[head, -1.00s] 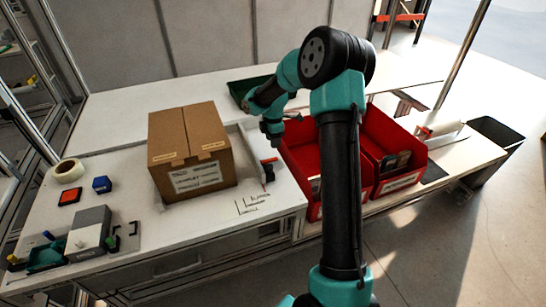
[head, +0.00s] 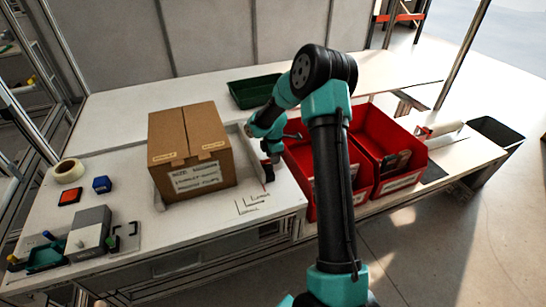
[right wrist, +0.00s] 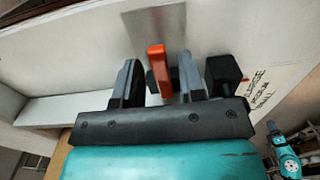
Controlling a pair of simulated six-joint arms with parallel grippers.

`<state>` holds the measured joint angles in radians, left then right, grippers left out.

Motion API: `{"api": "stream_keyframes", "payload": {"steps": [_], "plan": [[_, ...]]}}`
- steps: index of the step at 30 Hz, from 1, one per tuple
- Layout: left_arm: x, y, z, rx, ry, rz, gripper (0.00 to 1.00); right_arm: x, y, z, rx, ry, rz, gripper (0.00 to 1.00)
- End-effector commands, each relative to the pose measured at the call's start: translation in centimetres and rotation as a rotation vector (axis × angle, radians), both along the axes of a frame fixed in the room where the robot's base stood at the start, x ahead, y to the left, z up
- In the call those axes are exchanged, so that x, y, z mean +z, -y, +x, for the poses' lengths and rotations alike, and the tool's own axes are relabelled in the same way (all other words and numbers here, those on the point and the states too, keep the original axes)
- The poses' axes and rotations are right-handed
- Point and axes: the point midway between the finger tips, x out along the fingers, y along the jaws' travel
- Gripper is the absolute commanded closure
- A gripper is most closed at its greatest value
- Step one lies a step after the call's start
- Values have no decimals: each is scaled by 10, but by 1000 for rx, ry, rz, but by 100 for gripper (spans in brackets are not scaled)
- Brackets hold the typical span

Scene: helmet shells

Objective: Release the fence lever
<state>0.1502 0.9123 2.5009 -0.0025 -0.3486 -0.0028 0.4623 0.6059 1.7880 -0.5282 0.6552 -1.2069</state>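My right gripper (head: 270,172) is low beside the right side of the cardboard box (head: 190,150), at the white fence. In the right wrist view its two fingers (right wrist: 158,85) are apart. The orange lever (right wrist: 157,60) stands between them, with a narrow gap on each side. Behind the lever is a plain grey plate (right wrist: 155,22). In the head view the gripper and wrist hide the lever and most of the fence. My left gripper is not seen.
Black size markings (head: 253,204) are on the bench in front of the gripper. Red bins (head: 368,145) stand close to the right, and a green tray (head: 250,94) lies behind. A tape roll (head: 68,171), blue block (head: 102,185) and grey device (head: 88,232) are at left.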

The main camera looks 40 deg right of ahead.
Motion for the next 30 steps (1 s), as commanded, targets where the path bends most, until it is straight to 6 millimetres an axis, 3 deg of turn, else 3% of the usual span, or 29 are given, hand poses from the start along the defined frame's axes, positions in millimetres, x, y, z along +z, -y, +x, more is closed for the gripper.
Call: {"api": "stream_keyframes", "payload": {"steps": [11, 30], "plan": [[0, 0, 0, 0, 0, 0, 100, 0, 0, 0, 0, 0, 0, 100], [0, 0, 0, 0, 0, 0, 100, 6, -5, 0, 3, -71, -139, 100]]}}
